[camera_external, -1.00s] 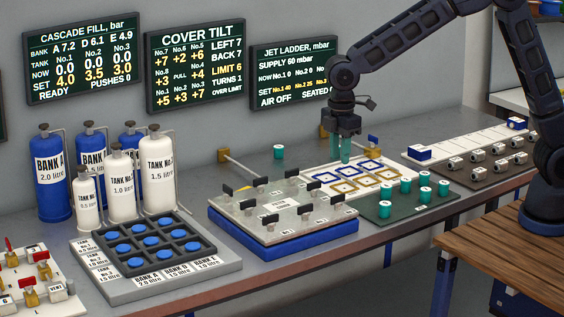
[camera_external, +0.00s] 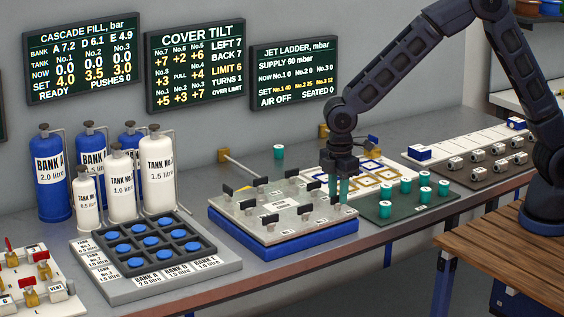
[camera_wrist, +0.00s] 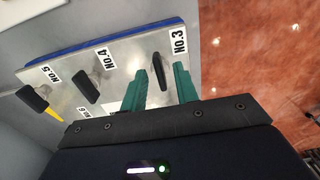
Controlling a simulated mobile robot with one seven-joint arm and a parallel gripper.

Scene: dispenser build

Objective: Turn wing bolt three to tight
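The grey metal cover plate (camera_external: 262,222) lies on a blue base (camera_external: 285,241) and carries several black wing bolts. In the wrist view, wing bolt three (camera_wrist: 160,74) stands beside its "NO.3" label (camera_wrist: 180,40). My gripper (camera_wrist: 162,68) has two green fingers, open, one on each side of that bolt's black wing. Gaps show between the fingers and the wing. In the external view my gripper (camera_external: 337,188) points down at the plate's right end, hiding part of the bolt there. The COVER TILT screen (camera_external: 196,65) reads No.3 +7, LEFT 7, BACK 7, LIMIT 6, OVER LIMIT.
Wing bolts four (camera_wrist: 87,87) and five (camera_wrist: 33,98) stand left in the wrist view. A dark green board (camera_external: 405,206) with several teal cylinders lies right of the plate. A white board with framed squares (camera_external: 383,168) lies behind. A nine-cell tray (camera_external: 215,262) stands left.

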